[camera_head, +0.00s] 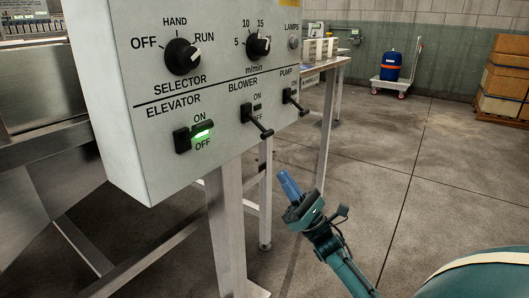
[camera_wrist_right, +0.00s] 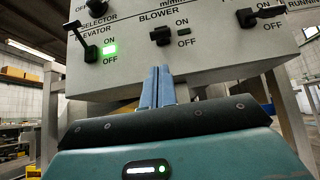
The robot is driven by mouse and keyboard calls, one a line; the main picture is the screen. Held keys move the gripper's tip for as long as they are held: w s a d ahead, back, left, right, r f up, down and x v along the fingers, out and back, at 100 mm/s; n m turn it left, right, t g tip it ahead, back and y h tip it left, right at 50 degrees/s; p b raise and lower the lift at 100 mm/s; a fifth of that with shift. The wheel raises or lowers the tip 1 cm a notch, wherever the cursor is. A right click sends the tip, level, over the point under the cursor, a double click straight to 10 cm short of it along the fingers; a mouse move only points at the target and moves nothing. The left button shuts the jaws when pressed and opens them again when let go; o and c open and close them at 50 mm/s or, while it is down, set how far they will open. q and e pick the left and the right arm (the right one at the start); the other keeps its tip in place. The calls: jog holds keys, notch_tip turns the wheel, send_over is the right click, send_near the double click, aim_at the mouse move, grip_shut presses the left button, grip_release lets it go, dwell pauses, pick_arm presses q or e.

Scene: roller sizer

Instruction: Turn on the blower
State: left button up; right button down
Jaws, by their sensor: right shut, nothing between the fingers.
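The grey control panel (camera_head: 150,100) fills the upper left of the head view. Its blower switch (camera_head: 257,120) is a black lever slanting down from its block, below the ON label, with a dark lamp beside it. The right wrist view shows the blower switch (camera_wrist_right: 161,36) above the fingertips, its lamp (camera_wrist_right: 184,31) unlit. My right gripper (camera_head: 289,185) is shut and empty, its blue fingers pointing up, below and apart from the blower lever. The fingers also show together in the right wrist view (camera_wrist_right: 158,87). My left gripper is not in view.
The elevator switch (camera_head: 182,140) with a lit green lamp (camera_head: 202,133) is left of the blower, and the pump switch (camera_head: 293,101) is right. Two dials sit above. Metal legs (camera_head: 226,240) stand below the panel. Open floor lies right, with a blue drum (camera_head: 386,66) behind.

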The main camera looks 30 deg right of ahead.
send_near(258, 125)
jog(key=w+a+r, duration=0.2)
jog(key=w, duration=0.2)
pick_arm(q)
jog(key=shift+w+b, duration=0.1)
jog(key=shift+b, duration=0.25)
pick_arm(e)
jog(key=shift+w+r, duration=0.1)
jog(key=shift+r, duration=0.35)
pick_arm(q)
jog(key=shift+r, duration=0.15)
pick_arm(e)
jog(key=shift+d+h, duration=0.1)
jog(key=shift+h, duration=0.2)
